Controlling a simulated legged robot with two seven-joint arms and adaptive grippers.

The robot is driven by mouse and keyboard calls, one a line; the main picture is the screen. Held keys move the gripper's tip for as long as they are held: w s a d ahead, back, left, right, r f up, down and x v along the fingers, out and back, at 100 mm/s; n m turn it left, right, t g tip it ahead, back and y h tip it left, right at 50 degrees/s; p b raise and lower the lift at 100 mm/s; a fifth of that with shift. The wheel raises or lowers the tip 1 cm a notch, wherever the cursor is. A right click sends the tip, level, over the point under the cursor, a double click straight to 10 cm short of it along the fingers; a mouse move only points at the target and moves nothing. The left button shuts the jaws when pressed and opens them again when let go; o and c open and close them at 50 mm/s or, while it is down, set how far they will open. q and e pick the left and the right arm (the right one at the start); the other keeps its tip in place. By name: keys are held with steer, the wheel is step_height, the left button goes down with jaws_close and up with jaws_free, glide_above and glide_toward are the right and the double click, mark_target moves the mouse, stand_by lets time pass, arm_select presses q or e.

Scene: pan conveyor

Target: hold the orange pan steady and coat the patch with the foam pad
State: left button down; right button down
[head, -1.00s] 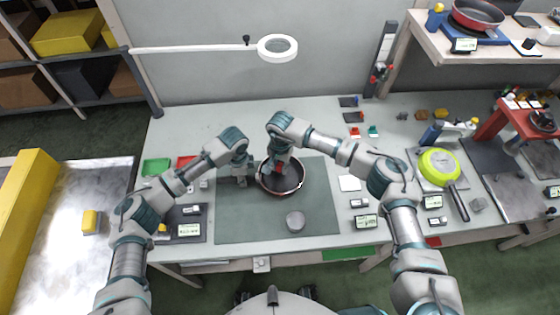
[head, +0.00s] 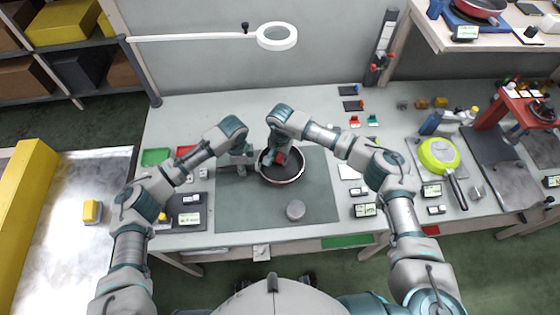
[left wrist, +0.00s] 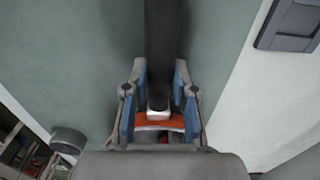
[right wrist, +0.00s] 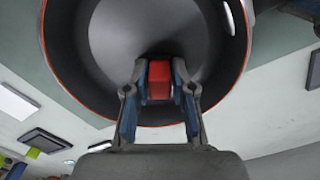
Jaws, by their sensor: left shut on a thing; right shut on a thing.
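The orange-rimmed pan (head: 297,178) with a dark inside rests on the green-grey mat. My left gripper (head: 240,160) is shut on its dark handle (left wrist: 163,45), left of the bowl; the left wrist view shows the fingers on both sides of it. My right gripper (right wrist: 160,85) is shut on a red block, seemingly the foam pad (right wrist: 159,80), over the inside of the pan (right wrist: 110,45). I cannot tell whether the pad touches the surface. A small pale oval mark (right wrist: 230,17) shows near the pan's wall; I cannot tell if it is the patch.
A grey round puck (head: 295,209) stands on the mat (head: 245,215) in front of the pan. A lime-green pan (head: 438,154) lies at the right. Green (head: 155,157) and red trays sit at the left. A ring lamp (head: 277,37) hangs behind. The mat's front is mostly clear.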

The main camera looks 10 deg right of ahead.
steer(key=shift+s+d, duration=0.15)
steer(key=shift+s, duration=0.8)
steer(key=shift+s+d, duration=0.1)
steer(key=shift+s, duration=0.85)
steer(key=shift+w, duration=1.95)
steer(key=shift+s+r, duration=0.1)
steer(key=shift+r, duration=3.85)
steer(key=s+d+r+n, duration=0.1)
steer(key=s+d+n, duration=0.2)
steer(key=s+d, duration=0.45)
steer(key=s+d+r+n, duration=0.1)
steer(key=s+d+n, duration=0.3)
steer(key=s, duration=0.6)
steer(key=m, duration=0.1)
glide_above(325, 207)
step_height(325, 207, down, 6)
steer(key=shift+r, duration=0.1)
steer(key=shift+f, duration=2.3)
